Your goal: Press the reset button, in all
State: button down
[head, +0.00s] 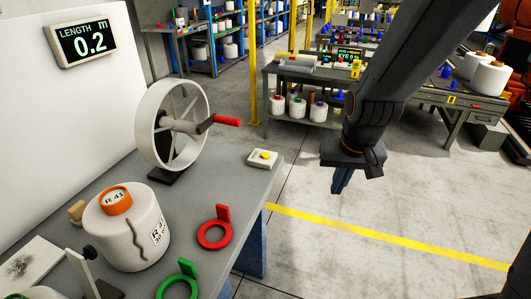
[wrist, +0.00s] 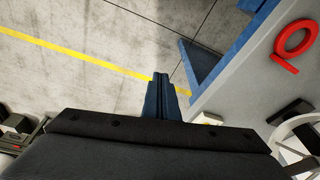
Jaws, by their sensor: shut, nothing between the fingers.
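In the head view a small pale box with a yellow button (head: 264,155) sits at the far right corner of the grey table (head: 240,195). I take it for the reset button; no label is readable. A wall display (head: 82,43) reads LENGTH m 0.2. My gripper (head: 340,188) is shut and empty, pointing down over the floor, to the right of the button and apart from it. In the wrist view the shut fingers (wrist: 162,92) show at the middle, and part of the pale box (wrist: 209,119) shows just right of them, partly hidden by my gripper.
A white wheel (head: 172,125) with a red-handled crank (head: 226,121) stands left of the button. A white bobbin (head: 128,225), a red ring (head: 214,234) and a green ring (head: 178,284) are on the table. Floor right of the table is clear.

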jog(key=w+a+r+m+t+p, duration=0.1)
jog(key=w+a+t+p, duration=0.1)
jog(key=w+a, duration=0.35)
jog(key=w+a+r+m+t+p, duration=0.1)
jog(key=w+a, duration=0.1)
jog(key=w, duration=0.7)
jog(key=m+t+y+p, duration=0.2)
jog(key=m+t+p, duration=0.1)
send_over(266, 156)
jog(key=shift+r, duration=0.4)
jog(key=shift+f+b, duration=0.1)
jog(key=shift+b, duration=0.25)
jog(key=shift+s+d+f+b, duration=0.1)
jog(key=shift+f+b, duration=2.25)
jog(key=shift+f, duration=1.95)
jog(key=shift+f+b, duration=0.3)
jog(key=shift+f, duration=0.1)
